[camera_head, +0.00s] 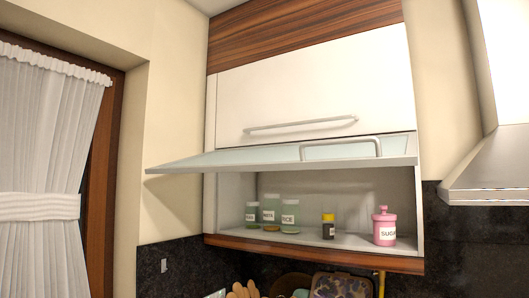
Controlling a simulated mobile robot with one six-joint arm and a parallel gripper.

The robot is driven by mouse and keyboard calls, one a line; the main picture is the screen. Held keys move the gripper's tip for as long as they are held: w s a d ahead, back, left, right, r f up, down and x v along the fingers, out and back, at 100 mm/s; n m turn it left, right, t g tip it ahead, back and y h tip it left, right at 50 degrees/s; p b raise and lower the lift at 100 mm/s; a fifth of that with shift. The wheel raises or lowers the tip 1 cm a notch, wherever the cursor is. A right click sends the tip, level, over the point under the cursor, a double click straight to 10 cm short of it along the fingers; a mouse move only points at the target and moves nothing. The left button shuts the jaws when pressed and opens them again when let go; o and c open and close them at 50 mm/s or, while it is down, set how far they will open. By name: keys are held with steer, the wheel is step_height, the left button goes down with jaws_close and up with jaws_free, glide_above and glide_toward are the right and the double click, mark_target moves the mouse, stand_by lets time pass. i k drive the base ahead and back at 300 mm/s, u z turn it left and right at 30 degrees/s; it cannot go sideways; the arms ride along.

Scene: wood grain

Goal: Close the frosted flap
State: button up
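The frosted flap (235,159) is open on the lower compartment of the white wall cabinet. It is swung up and sticks out from the cabinet, close to level, with a light frame around pale frosted glass. Its bar handle (378,141) shows toward the right of the flap. The compartment (345,187) below it is exposed. My gripper is not in this view.
Glass jars (290,216), a dark yellow-capped bottle (328,227) and a pink sugar jar (384,228) stand inside. A closed white door (310,90) is above. A range hood (490,172) is at right, a curtain (45,170) at left. Kitchen items (342,285) sit below.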

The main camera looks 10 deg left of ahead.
mark_target(395, 150)
steer(key=u, duration=1.3)
steer(key=k, duration=0.9)
steer(key=z, duration=0.4)
steer(key=i, duration=0.5)
steer(key=z, duration=0.05)
